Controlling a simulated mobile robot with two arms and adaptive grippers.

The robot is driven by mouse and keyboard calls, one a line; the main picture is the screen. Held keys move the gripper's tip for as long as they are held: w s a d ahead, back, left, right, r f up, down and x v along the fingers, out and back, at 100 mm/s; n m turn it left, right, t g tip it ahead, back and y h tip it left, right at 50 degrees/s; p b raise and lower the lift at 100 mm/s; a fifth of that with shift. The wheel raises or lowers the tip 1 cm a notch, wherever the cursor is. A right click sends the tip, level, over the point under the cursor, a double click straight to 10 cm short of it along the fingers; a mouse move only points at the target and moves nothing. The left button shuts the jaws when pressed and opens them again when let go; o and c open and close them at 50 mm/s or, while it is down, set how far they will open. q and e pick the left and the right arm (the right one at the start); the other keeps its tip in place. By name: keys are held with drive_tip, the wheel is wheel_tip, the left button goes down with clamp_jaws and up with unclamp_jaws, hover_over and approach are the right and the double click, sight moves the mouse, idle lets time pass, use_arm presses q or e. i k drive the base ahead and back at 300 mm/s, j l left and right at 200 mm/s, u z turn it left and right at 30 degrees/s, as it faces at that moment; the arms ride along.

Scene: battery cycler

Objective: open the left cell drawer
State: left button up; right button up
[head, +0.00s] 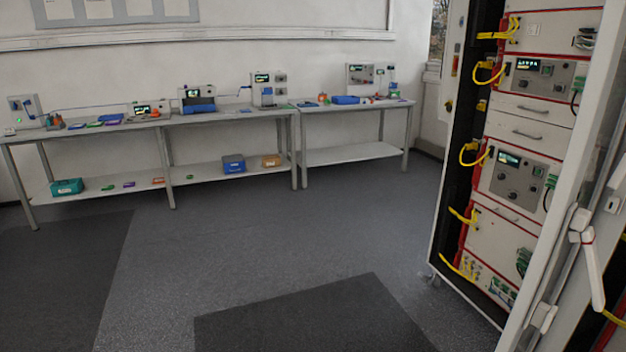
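A tall equipment rack (478,190) stands at the right side of the head view. Between its instrument panels are white drawer fronts with bar handles: an upper drawer (545,111) and one just below it (522,130). Both look shut. Another handle (508,216) shows lower down, under the second instrument panel (515,180). I cannot tell which of these, if any, is the left cell drawer. Neither of my grippers is in view.
A white frame or door edge (592,130) with a lever handle (592,270) partly hides the rack's right side. Yellow cables (488,75) loop at its left. Benches (240,118) with instruments line the back wall. The grey floor (210,245) between is clear.

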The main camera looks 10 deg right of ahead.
sight(552, 140)
drive_tip(key=i+j, duration=0.15)
drive_tip(key=i, duration=0.7)
drive_tip(key=i+j, duration=0.15)
drive_tip(key=i, duration=0.65)
drive_tip(key=i+l+z, duration=0.1)
drive_tip(key=i+z, duration=0.15)
drive_tip(key=z, duration=0.2)
drive_tip(key=i+z, duration=0.3)
drive_tip(key=z, duration=0.15)
drive_tip(key=i+z, duration=0.3)
drive_tip(key=z, duration=0.15)
drive_tip(key=i+j+z, duration=0.2)
drive_tip(key=z, duration=0.25)
drive_tip(key=i, duration=0.05)
